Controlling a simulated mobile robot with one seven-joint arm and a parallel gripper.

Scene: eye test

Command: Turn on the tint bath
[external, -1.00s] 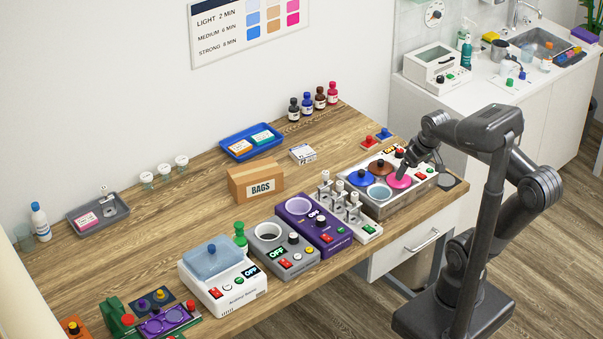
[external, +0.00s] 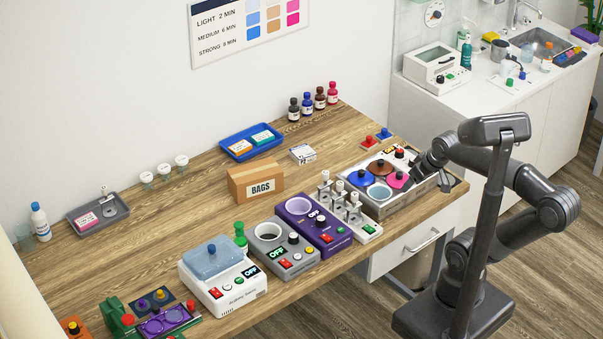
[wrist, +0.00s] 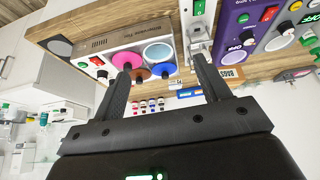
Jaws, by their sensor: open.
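What looks like the tint bath (external: 402,204) is a steel-sided, white-topped unit at the table's right end. It has blue (external: 361,178), brown (external: 380,167) and pink (external: 397,180) lids and an open light-blue well (external: 379,193). My gripper (external: 416,178) is over its right side, by the pink lid; contact cannot be told. The wrist view shows the bath (wrist: 118,42) beyond the open, empty fingers of my gripper (wrist: 160,64). A red switch (wrist: 102,75), a dark knob (wrist: 97,60) and a green button (wrist: 82,65) sit at its left end there.
A BAGS box (external: 256,181) stands behind. The table's middle left is clear.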

